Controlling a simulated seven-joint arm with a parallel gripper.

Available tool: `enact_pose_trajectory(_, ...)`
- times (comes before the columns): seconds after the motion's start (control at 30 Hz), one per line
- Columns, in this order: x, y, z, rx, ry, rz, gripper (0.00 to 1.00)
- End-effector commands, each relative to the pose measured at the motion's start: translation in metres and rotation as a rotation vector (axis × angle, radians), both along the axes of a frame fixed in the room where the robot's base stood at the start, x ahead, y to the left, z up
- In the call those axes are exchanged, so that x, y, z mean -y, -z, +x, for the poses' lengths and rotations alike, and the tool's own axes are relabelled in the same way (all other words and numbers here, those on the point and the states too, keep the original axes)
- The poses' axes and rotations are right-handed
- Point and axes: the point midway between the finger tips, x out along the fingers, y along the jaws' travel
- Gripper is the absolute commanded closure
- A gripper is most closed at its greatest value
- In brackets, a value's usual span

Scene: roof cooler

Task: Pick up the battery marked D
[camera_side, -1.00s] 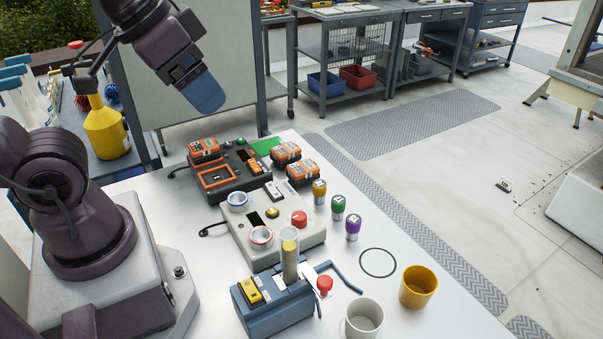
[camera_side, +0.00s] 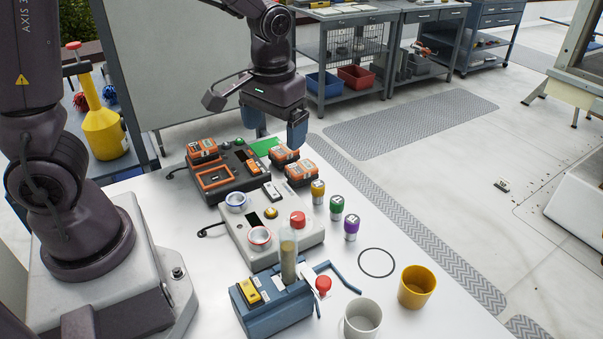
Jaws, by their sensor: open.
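Several orange-and-black battery packs are in the side view. One (camera_side: 202,151) sits on the dark charger-like unit (camera_side: 229,184) at the left. Two others stand on the table to its right: a farther one (camera_side: 286,156) and a nearer one (camera_side: 301,173). Their letters are too small to read, so I cannot tell which is marked D. My gripper (camera_side: 279,135) points down, open and empty, with its blue fingers apart. It appears just above the farther right pack; its right finger overlaps that pack's top edge in the picture. I cannot tell whether they touch.
A grey device (camera_side: 280,236) with tape rolls and a red button lies nearer. Small coloured-top cylinders (camera_side: 337,205), a grey cup (camera_side: 362,320) and a yellow cup (camera_side: 416,287) stand right. A green patch (camera_side: 263,146) lies behind.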

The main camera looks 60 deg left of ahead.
Motion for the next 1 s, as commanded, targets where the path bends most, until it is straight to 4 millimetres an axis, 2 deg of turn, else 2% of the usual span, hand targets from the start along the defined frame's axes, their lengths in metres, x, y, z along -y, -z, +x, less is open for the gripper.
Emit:
enact_pose_trajectory(0.03, -0.007, 0.018, 0.013, -0.03, -0.071, 0.029, 0.11)
enact_pose_trajectory(0.2, -0.032, 0.066, 0.051, -0.054, -0.346, 0.149, 0.11)
enact_pose_trajectory(0.4, -0.064, 0.111, 0.091, 0.028, -0.682, 0.293, 0.11)
enact_pose_trajectory(0.5, -0.076, 0.116, 0.11, 0.115, -0.845, 0.322, 0.11)
enact_pose_trajectory(0.63, -0.079, 0.106, 0.128, 0.216, -1.011, 0.301, 0.11)
enact_pose_trajectory(0.83, -0.081, 0.11, 0.129, 0.253, -1.141, 0.286, 0.11)
enact_pose_trajectory(1.0, -0.092, 0.135, 0.129, 0.252, -1.149, 0.287, 0.11)
